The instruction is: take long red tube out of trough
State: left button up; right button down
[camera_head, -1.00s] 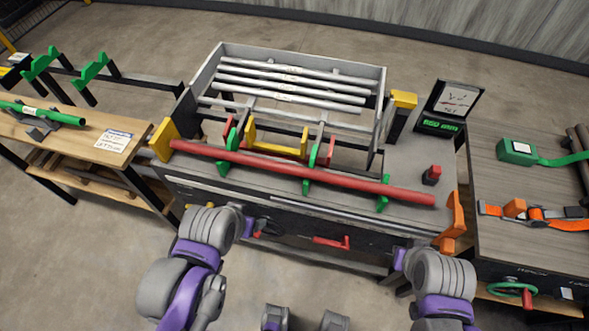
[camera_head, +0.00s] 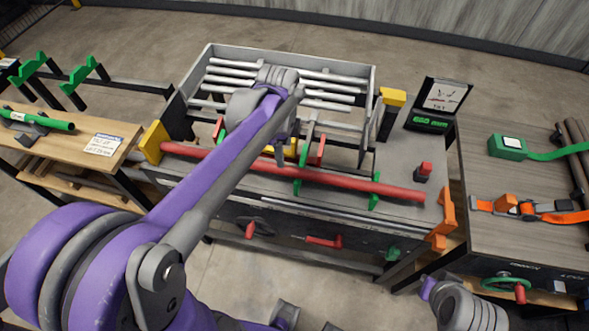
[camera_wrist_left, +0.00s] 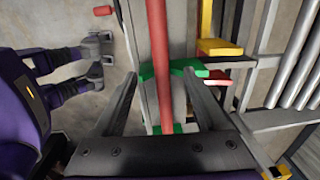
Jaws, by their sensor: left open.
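The long red tube (camera_head: 338,181) lies across the front of the middle bench, resting on green supports (camera_head: 298,180). Its left end is near a yellow block (camera_head: 153,141), its right end near an orange block (camera_head: 447,212). My left gripper (camera_head: 281,151) is over the tube, left of its middle; my forearm hides part of the tube. In the left wrist view, my open left gripper (camera_wrist_left: 163,84) has one finger on each side of the tube (camera_wrist_left: 160,50), with a green support just beyond. I cannot tell how far the fingers reach down. My right gripper does not show.
A grey rack (camera_head: 372,90) with several metal tubes stands behind the red tube. A small red-topped block (camera_head: 424,171) and a display (camera_head: 440,105) are at the bench's right. Side tables flank the bench, one with a green tube (camera_head: 52,122).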

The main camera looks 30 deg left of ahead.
pick_arm(q)
send_over(285, 168)
jog(key=f, duration=0.4)
jog(key=shift+s, duration=0.25)
jog(key=f, duration=0.5)
jog(key=shift+w+f+b, duration=0.3)
jog(key=shift+f, duration=0.1)
grip_shut()
dwell(0.6)
